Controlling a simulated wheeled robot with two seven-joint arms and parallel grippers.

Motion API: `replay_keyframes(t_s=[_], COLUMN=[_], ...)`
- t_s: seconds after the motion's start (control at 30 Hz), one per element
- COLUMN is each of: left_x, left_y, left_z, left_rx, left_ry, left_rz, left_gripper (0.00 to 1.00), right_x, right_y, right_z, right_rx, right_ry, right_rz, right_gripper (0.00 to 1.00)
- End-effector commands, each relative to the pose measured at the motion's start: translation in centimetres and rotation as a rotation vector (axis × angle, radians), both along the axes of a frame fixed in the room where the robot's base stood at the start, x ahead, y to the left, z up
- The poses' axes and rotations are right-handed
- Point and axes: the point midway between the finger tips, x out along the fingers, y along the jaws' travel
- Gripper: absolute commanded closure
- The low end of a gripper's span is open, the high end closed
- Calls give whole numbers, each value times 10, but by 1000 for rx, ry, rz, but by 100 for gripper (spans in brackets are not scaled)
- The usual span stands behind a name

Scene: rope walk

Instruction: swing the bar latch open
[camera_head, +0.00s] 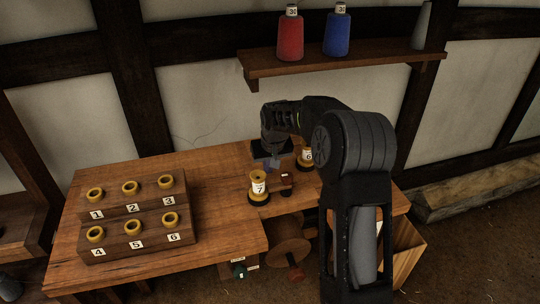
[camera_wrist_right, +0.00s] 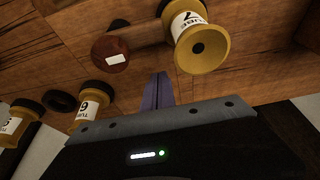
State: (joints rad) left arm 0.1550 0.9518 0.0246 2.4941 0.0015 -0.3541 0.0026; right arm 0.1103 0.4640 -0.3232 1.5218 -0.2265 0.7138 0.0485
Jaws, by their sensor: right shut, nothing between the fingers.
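My right gripper (camera_head: 274,164) is shut and empty. It points down over the back middle of the bench. In the right wrist view its fingers (camera_wrist_right: 157,90) are together, with nothing between them. A dark red piece with a small white label (camera_head: 287,180) stands on the bench, just right of and nearer than the fingertips. It also shows as a dark red disc in the wrist view (camera_wrist_right: 112,53), apart from the fingers. I cannot tell for sure whether it belongs to the bar latch. No other bar latch is clear. My left gripper is not in view.
A shelf (camera_head: 340,66) with red and blue cones hangs above. The bench middle-left is clear.

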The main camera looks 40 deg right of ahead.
Motion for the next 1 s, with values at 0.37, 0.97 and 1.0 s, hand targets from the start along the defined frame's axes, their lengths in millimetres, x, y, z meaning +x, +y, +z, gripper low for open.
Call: replay_keyframes(t_s=[0.37, 0.97, 1.0], left_x=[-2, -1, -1], left_y=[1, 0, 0], left_z=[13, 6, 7], left_rx=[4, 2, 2], left_ry=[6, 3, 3], left_rz=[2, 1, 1], left_gripper=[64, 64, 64], right_x=[-34, -40, -40], right_y=[12, 16, 16], right_z=[-4, -5, -5], right_rx=[1, 0, 0], right_ry=[-1, 0, 0], right_rz=[0, -1, -1], right_gripper=[100, 100, 100])
